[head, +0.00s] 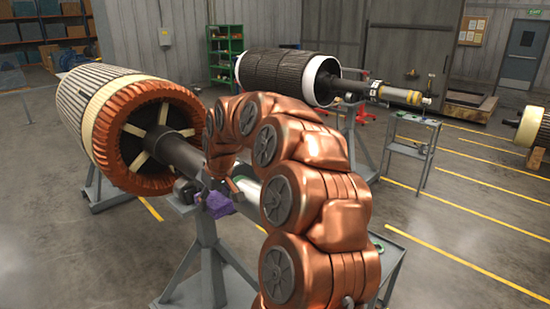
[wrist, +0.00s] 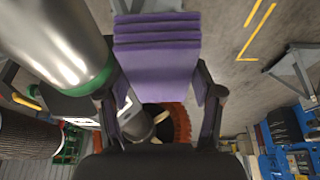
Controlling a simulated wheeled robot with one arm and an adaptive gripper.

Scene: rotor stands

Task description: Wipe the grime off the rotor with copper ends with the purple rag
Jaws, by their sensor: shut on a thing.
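The rotor with copper ends (head: 150,135) lies on a grey stand at the left in the head view. Its copper winding faces me and its shaft (head: 170,148) runs right, passing behind my arm. Part of the copper ring (wrist: 182,122) shows in the wrist view. My gripper (head: 226,192) is beside the shaft, in front of the stand's post. It is shut on the folded purple rag (wrist: 157,70), which also shows in the head view (head: 219,206). I cannot tell whether the rag touches the shaft. I cannot make out grime on the visible parts.
A second rotor (head: 285,75) with a dark body and white ring stands behind. A small grey side table (head: 412,148) is to its right. A green shelf (head: 225,52) stands at the back. Another rotor end (head: 532,127) shows at the right edge. The floor at right is largely clear.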

